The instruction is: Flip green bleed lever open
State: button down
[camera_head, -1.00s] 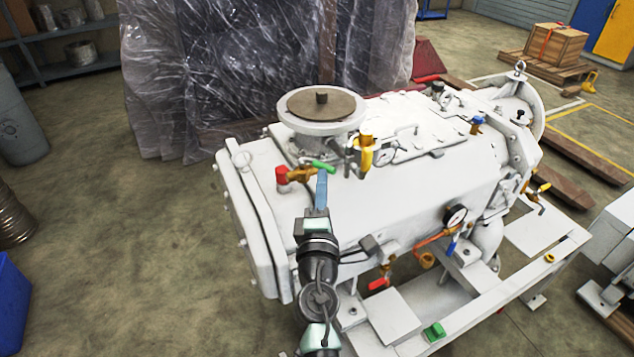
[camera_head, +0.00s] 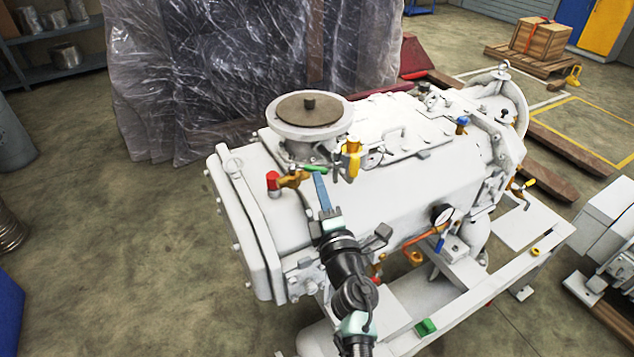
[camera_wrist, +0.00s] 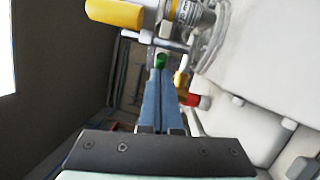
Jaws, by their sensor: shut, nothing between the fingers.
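The green bleed lever (camera_head: 314,169) is a small handle on a brass valve (camera_head: 292,179) on top of the white vacuum pump (camera_head: 400,190), below the round flanged port. It points right from the valve, roughly level in the head view. My gripper (camera_head: 318,177) reaches up from the lower right with its blue fingers shut and empty. The fingertips are right at the lever; I cannot tell whether they touch it. In the wrist view, the green lever end (camera_wrist: 160,61) shows just beyond the shut fingertips (camera_wrist: 160,76), which hide part of it.
A red part (camera_head: 272,181) sits at the valve's left end. A yellow-handled valve (camera_head: 353,158) stands close to the right of the fingers, and the round port (camera_head: 308,112) rises behind. A pressure gauge (camera_head: 442,214) is lower right. The floor left of the pump is clear.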

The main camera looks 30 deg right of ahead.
jog(key=shift+w+d, duration=0.25)
jog(key=shift+d, duration=0.3)
jog(key=shift+w+d, duration=0.25)
jog(key=shift+d, duration=0.25)
jog(key=shift+f, duration=0.1)
